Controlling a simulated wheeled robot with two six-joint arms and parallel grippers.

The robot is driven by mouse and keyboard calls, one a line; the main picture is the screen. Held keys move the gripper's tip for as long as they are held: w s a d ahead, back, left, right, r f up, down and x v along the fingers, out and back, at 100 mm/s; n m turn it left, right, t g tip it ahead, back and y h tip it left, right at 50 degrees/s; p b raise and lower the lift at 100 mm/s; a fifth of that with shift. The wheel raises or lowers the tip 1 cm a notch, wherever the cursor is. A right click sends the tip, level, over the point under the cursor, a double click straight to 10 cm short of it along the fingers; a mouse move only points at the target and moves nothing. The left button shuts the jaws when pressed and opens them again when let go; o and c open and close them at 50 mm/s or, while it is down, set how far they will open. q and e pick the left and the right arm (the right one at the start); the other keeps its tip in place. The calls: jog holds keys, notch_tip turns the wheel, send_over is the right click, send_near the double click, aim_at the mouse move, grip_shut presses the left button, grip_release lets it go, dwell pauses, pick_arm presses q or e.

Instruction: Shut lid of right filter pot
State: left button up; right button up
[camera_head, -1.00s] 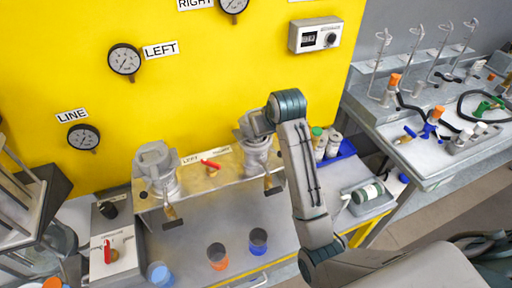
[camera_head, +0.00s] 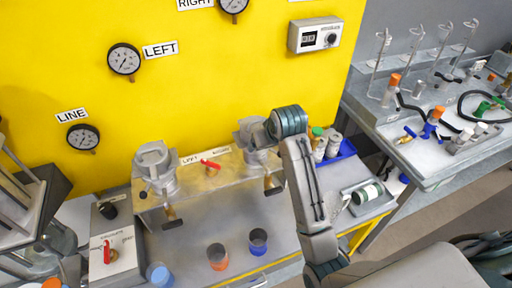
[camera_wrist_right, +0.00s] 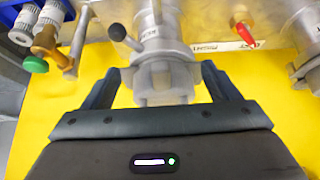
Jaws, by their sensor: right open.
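The right filter pot (camera_head: 260,157) is a grey metal pot on the bench shelf in the head view. My right gripper (camera_wrist_right: 160,78) is open around that top, with gaps at both sides. The left filter pot (camera_head: 158,172) stands farther left. My left gripper is not in view.
A red-handled valve (camera_head: 211,165) sits between the pots. A blue tray (camera_head: 338,150) with bottles lies to the right. The yellow panel (camera_head: 200,90) rises close behind the pots.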

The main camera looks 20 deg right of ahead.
dwell(0.3)
jog(key=v, duration=0.7)
dwell(0.8)
